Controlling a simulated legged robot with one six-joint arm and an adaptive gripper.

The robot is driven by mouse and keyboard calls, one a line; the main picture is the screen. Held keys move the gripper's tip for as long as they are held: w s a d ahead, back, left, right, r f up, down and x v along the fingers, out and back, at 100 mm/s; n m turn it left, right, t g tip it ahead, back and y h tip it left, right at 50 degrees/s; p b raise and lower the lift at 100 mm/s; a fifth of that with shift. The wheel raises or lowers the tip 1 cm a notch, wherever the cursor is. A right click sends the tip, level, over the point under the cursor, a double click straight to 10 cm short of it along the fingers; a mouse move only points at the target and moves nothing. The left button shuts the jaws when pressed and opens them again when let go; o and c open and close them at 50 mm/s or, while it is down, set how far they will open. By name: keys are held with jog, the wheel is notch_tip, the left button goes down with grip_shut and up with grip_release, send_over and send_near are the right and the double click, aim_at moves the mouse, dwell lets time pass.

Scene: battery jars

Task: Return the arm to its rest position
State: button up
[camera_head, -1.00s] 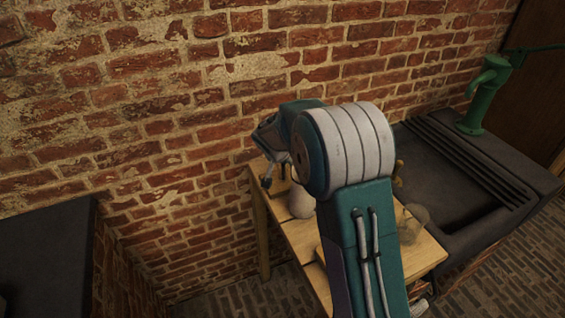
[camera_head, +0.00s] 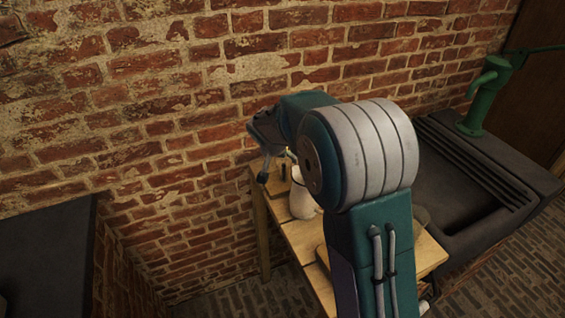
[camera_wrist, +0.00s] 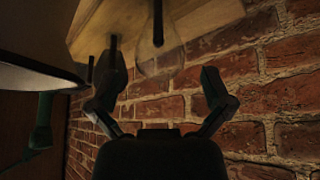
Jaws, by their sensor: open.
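My gripper (camera_head: 275,166) hangs at the end of my bent teal-and-white arm, above the left end of a wooden table (camera_head: 262,236). In the wrist view my gripper (camera_wrist: 162,72) has its two dark fingers spread apart with nothing held between them. A pale jar (camera_head: 303,202) stands on the table just right of and below the gripper in the head view. My arm hides much of the tabletop.
A brick wall (camera_head: 180,110) rises close behind the table and gripper. A dark stone sink (camera_head: 480,190) with a green pump (camera_head: 486,95) stands at the right. A dark flat-topped block (camera_head: 45,240) is at the lower left. Open floor shows between block and table.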

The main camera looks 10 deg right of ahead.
jog(key=v, duration=0.7)
jog(key=s+d+r+n+y, duration=0.15)
jog(key=s+r, duration=0.25)
jog(key=s, duration=0.4)
jog(key=s+d+r+n, duration=0.15)
jog(key=s+r, duration=0.25)
jog(key=s, duration=0.5)
jog(key=s+f+n+y, duration=0.1)
jog(key=s+n, duration=0.2)
jog(key=s, duration=1.3)
jog(key=shift+f, duration=0.35)
